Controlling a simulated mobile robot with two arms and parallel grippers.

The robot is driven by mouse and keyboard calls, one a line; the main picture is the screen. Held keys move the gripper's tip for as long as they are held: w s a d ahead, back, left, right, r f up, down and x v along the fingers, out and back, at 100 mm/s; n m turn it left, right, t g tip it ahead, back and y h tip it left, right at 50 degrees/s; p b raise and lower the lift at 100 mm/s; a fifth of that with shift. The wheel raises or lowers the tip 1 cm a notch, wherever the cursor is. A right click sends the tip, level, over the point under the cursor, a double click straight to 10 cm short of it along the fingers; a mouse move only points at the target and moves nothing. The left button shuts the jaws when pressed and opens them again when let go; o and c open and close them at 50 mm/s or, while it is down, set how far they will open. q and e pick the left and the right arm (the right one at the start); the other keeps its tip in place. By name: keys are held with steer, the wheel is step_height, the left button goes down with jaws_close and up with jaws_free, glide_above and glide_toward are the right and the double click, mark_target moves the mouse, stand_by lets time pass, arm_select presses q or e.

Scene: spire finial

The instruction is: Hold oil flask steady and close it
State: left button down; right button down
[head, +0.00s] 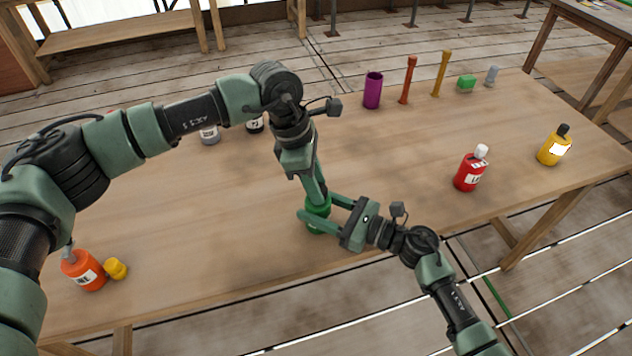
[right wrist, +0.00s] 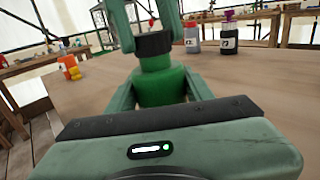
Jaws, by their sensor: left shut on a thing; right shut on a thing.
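A green flask (right wrist: 160,88) stands upright near the table's front edge; it also shows in the head view (head: 319,208). My right gripper (head: 316,212) reaches in from the right and is shut on its body, one finger on each side. A black cap (right wrist: 153,43) sits at the top of the flask's neck, upright and in line with it. My left gripper (right wrist: 150,22) comes down from above and is shut on this cap. How tight the cap is cannot be seen. In the head view the left fingers hide the cap.
An orange bottle (head: 82,270) stands front left beside a yellow cap (head: 115,269). A red bottle (head: 469,172) and a yellow bottle (head: 554,147) stand to the right. A purple cup (head: 372,90) and small items stand at the back. The table around the flask is clear.

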arm_select(q)
steer(key=shift+f, duration=0.5)
steer(key=m, duration=0.3)
steer(key=m+g, duration=0.1)
steer(key=m, duration=0.2)
steer(key=shift+w+d+g+y, duration=0.1)
steer(key=shift+w+g+y, duration=0.05)
steer(key=shift+g+y, duration=0.15)
steer(key=m+g+y, duration=0.1)
steer(key=m, duration=0.5)
steer(key=shift+d, duration=0.15)
steer(key=m+y, duration=0.1)
steer(key=m, duration=0.2)
steer(key=m+y, duration=0.1)
steer(key=m, duration=0.3)
steer(key=m+y, duration=0.1)
steer(key=m, duration=0.4)
steer(key=c, duration=1)
jaws_free()
steer(key=shift+o, duration=0.2)
